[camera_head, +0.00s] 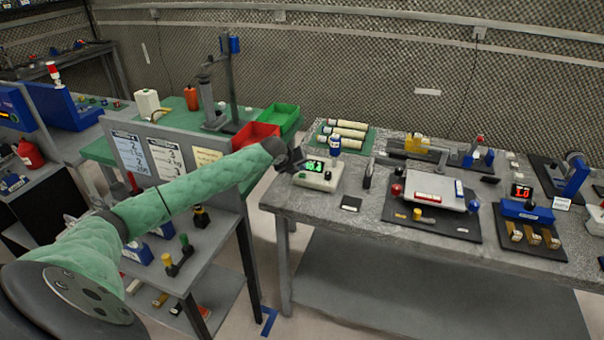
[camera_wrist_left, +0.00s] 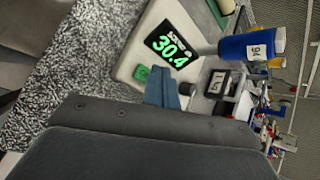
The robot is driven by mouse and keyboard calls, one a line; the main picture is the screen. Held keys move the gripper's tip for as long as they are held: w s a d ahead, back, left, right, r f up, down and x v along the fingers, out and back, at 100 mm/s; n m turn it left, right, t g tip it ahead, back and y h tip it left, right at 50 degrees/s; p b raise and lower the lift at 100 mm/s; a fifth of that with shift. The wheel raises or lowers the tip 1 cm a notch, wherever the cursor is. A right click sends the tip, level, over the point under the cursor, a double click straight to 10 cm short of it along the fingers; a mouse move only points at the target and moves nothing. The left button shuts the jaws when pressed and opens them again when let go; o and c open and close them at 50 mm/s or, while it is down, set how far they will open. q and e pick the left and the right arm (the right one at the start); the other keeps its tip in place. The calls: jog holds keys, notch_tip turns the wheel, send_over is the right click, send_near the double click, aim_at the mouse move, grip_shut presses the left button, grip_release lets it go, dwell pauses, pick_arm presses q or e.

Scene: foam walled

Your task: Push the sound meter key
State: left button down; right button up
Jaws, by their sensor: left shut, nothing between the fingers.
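The sound meter (camera_head: 318,183) is a pale box with a dark screen and green digits, at the left end of the grey speckled table in the head view. In the left wrist view its screen (camera_wrist_left: 171,46) reads 30.4, and a small green key (camera_wrist_left: 142,73) sits beside the screen. My left gripper (camera_head: 294,161) is at the meter's left side in the head view. In the left wrist view its blue fingertips (camera_wrist_left: 163,88) are shut and empty, close to the green key. I cannot tell whether they touch it. My right gripper is not in view.
Red (camera_head: 256,135) and green (camera_head: 281,118) bins stand on the left bench. Several devices fill the table's right.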

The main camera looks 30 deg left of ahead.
pick_arm(q)
notch_tip(320, 180, up, 5)
jog(key=p, duration=0.3)
dwell(0.6)
